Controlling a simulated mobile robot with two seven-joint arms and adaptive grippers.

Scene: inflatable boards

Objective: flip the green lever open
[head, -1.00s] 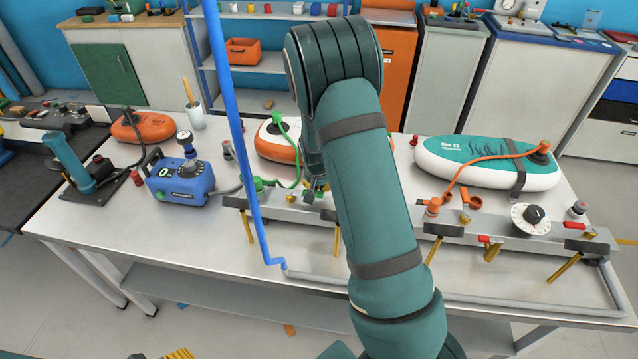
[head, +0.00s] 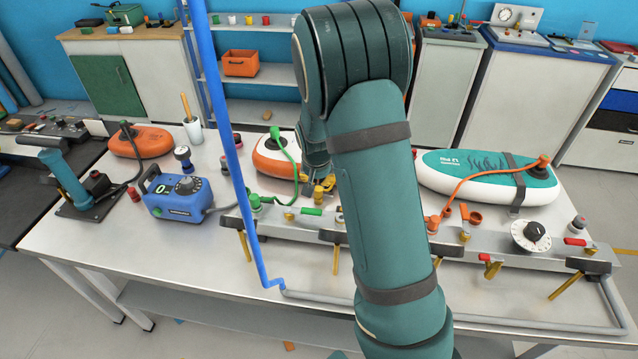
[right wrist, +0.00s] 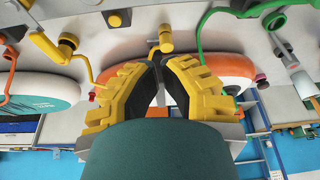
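The green lever (head: 311,211) lies flat along the grey manifold on the bench, beside the green hose fitting (head: 255,202). I cannot make out the lever for sure in the right wrist view. My right gripper (head: 323,190) hangs just behind and above the manifold, close to the lever's right end. In the right wrist view its yellow fingers (right wrist: 159,64) converge with their tips close together, and nothing shows held between them. A yellow fitting (right wrist: 164,42) is just beyond the tips. My right forearm hides part of the manifold. My left gripper is out of view.
An orange-and-white board (head: 275,158) lies behind the manifold and a teal board (head: 490,180) to the right. A blue pump (head: 178,196) stands at the left. A blue pole (head: 232,140) crosses the view left of the lever.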

